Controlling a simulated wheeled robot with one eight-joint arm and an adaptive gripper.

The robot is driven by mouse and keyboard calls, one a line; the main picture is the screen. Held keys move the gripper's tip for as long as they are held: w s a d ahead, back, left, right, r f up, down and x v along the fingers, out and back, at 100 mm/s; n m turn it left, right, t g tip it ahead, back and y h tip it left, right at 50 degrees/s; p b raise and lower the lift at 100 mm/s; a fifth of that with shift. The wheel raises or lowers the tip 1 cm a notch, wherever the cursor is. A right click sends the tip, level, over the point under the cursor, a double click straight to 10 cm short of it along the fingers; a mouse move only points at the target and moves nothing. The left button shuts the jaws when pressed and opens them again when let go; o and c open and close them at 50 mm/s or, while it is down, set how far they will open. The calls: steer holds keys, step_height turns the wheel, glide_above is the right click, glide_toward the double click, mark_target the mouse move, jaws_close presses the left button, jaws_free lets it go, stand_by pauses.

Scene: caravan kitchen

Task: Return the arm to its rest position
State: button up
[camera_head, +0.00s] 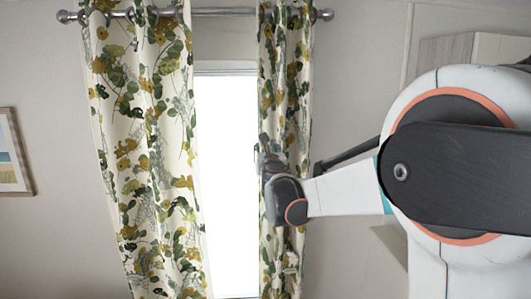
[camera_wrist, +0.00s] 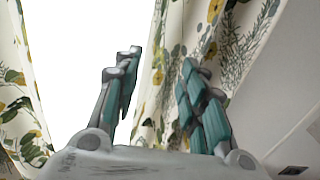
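My arm reaches in from the right in the head view, with its large white and dark joint close to the camera. Its slimmer white link runs left to the wrist. My gripper (camera_head: 264,146) is a small dark shape pointing up in front of the right curtain (camera_head: 286,70), near the window's edge. In the wrist view my gripper (camera_wrist: 161,58) has its two grey and teal fingers spread apart. Only curtain and bright window show between them, and nothing is held. The gap between gripper and curtain cannot be judged.
The left curtain (camera_head: 147,150) and right curtain hang from a metal rod (camera_head: 222,12) around a bright window (camera_head: 227,170). A framed picture (camera_head: 13,155) hangs at the far left. A wooden cabinet (camera_head: 445,50) is at the upper right, behind my arm.

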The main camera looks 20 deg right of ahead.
steer(key=s+a+f+m+g+b, duration=0.3)
steer(key=s+f+m+g+b, duration=0.3)
steer(key=s+f+m+b, duration=1.3)
steer(key=s+a+f+m+g+y+b, duration=0.1)
steer(key=s+a+f+m+y+b, duration=0.1)
steer(key=s+f, duration=0.5)
steer(key=s+a+f+m+g+y+b, duration=0.1)
steer(key=s+a+f+m+b, duration=0.3)
steer(key=f, duration=0.8)
steer(key=s+a+f+m+g+y+b, duration=0.2)
steer(key=s+a+f+m, duration=0.4)
steer(key=s+f, duration=0.3)
steer(key=s+m+b, duration=0.1)
steer(key=s, duration=0.2)
steer(key=shift+s+f+y, duration=0.2)
steer(key=shift+f+y, duration=0.1)
steer(key=shift+d, duration=0.15)
